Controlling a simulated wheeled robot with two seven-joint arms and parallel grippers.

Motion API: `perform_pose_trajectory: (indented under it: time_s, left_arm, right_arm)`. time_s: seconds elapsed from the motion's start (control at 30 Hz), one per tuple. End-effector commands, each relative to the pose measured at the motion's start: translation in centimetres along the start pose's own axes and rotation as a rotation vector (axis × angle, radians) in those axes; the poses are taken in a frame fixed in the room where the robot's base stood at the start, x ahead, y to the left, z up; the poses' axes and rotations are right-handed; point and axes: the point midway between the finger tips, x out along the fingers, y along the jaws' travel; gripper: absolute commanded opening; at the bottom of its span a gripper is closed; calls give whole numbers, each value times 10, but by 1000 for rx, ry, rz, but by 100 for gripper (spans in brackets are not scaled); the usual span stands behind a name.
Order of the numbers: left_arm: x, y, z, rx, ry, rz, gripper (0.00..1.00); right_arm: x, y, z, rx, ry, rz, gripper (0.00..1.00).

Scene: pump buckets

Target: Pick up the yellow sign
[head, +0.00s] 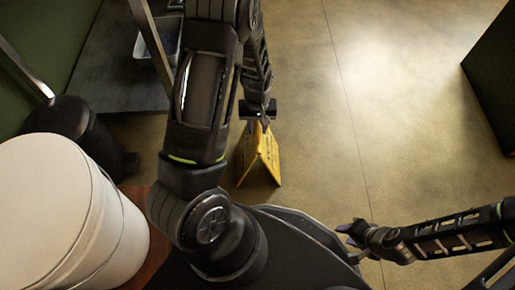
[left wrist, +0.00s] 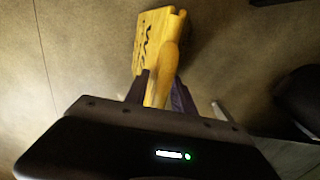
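The yellow sign (head: 258,157) is a folded A-frame on the floor below my left arm in the head view. Its upper part is covered by my left gripper (head: 262,120). In the left wrist view the sign (left wrist: 158,45) shows dark lettering, and its narrow top edge lies between the two fingers of my left gripper (left wrist: 160,93). The fingers are close to it on both sides; whether they press on it I cannot tell. My right gripper (head: 352,240) is at lower right, apart from the sign, with its fingers spread and nothing between them.
A large white bucket (head: 60,215) stands at lower left, beside a dark rounded object (head: 65,118). A dark platform (head: 120,65) with a pale tray (head: 158,40) is at upper left. A dark green block (head: 495,75) is at the right edge. The floor between is clear.

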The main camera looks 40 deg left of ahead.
Motion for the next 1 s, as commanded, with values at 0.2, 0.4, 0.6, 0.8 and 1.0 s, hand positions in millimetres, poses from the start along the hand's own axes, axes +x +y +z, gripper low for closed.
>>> perform_pose_trajectory:
  time_s: [0.2,0.4,0.6,0.8,1.0]
  left_arm:
    - [0,0,0,0,0,0,12]
    - [0,0,0,0,0,0,0]
    - [0,0,0,0,0,0,0]
    - [0,0,0,0,0,0,0]
    - [0,0,0,0,0,0,0]
  right_arm:
    - [0,0,0,0,0,0,36]
    - [0,0,0,0,0,0,36]
    - [0,0,0,0,0,0,36]
    - [0,0,0,0,0,0,36]
    - [0,0,0,0,0,0,36]
